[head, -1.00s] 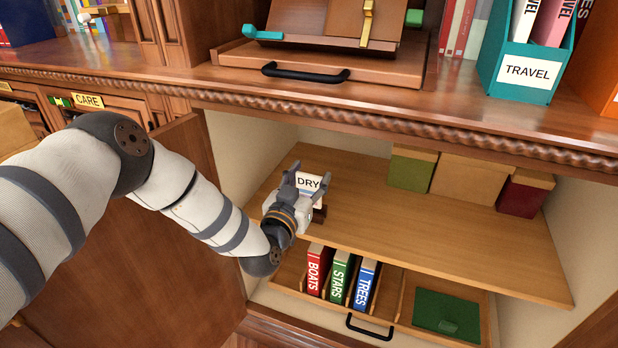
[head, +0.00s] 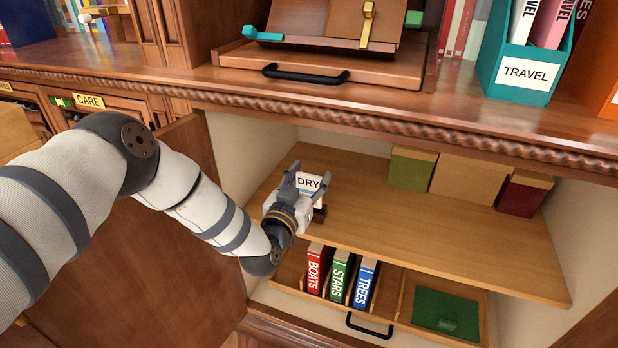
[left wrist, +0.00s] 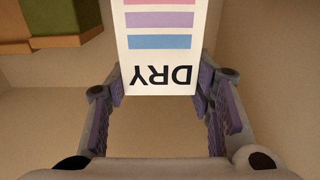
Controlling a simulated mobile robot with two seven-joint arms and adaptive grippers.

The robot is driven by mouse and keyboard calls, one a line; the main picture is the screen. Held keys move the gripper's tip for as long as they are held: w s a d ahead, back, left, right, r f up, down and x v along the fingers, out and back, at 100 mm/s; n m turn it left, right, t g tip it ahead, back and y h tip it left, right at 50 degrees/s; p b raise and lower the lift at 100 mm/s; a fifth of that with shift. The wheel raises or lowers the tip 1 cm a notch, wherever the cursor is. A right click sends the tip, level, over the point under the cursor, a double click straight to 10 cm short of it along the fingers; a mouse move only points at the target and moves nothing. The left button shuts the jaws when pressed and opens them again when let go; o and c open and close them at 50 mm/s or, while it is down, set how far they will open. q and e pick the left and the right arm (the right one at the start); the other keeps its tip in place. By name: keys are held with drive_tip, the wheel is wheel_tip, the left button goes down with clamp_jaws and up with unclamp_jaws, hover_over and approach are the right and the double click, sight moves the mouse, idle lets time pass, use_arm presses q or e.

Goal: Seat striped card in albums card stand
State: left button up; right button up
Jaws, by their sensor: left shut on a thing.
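The striped card (left wrist: 160,42) is white, with the word DRY and pink, purple and blue bars. In the left wrist view it stands between the two fingers, with DRY upside down. My left gripper (head: 300,185) is shut on it, above the left part of the cabinet shelf. In the head view the card (head: 308,182) is partly covered by the fingers. A small dark brown piece (head: 319,214), perhaps the card stand, shows just below and right of the card. The gripper hides most of it, so I cannot tell whether the card touches it. My right gripper is out of view.
The shelf (head: 430,220) is bare in the middle, with several boxes (head: 460,178) at its back. Below it, an open drawer holds BOATS, STARS and TREES albums (head: 338,275) and a green panel (head: 447,312). The cabinet's carved edge (head: 400,125) runs above.

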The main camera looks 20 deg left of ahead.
sight(308, 191)
use_arm(q)
drive_tip(key=shift+f+b, duration=0.8)
drive_tip(key=shift+f, duration=0.85)
drive_tip(key=o, duration=0.8)
drive_tip(key=shift+o, duration=0.2)
drive_tip(key=shift+s, duration=0.15)
drive_tip(key=s, duration=1.1)
drive_tip(key=shift+s+a, duration=0.2)
drive_tip(key=shift+s, duration=0.2)
